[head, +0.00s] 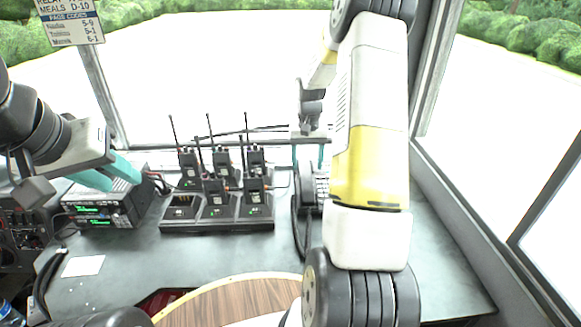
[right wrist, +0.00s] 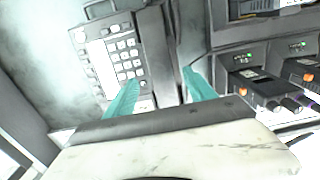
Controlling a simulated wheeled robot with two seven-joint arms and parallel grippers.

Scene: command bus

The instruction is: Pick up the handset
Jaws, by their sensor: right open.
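A desk phone with a keypad (right wrist: 120,55) stands on the desk, and in the head view the phone (head: 320,186) is partly hidden behind my right arm. Its dark grey handset (right wrist: 156,48) lies along the side of the keypad in the right wrist view. My right gripper (head: 308,162) is open above the phone, its teal fingers pointing down. In the right wrist view my right gripper (right wrist: 161,80) has the handset between its spread fingers, one over the keypad side; I cannot tell whether they touch it. My left gripper (head: 122,183) is open and empty near the radio unit at left.
A charging rack (head: 245,222) with several handheld radios (head: 213,192) stands left of the phone, antennas upright. A radio unit (head: 95,215) with green displays is further left. A white card (head: 83,266) lies on the desk. The desk's right part (head: 445,255) is clear.

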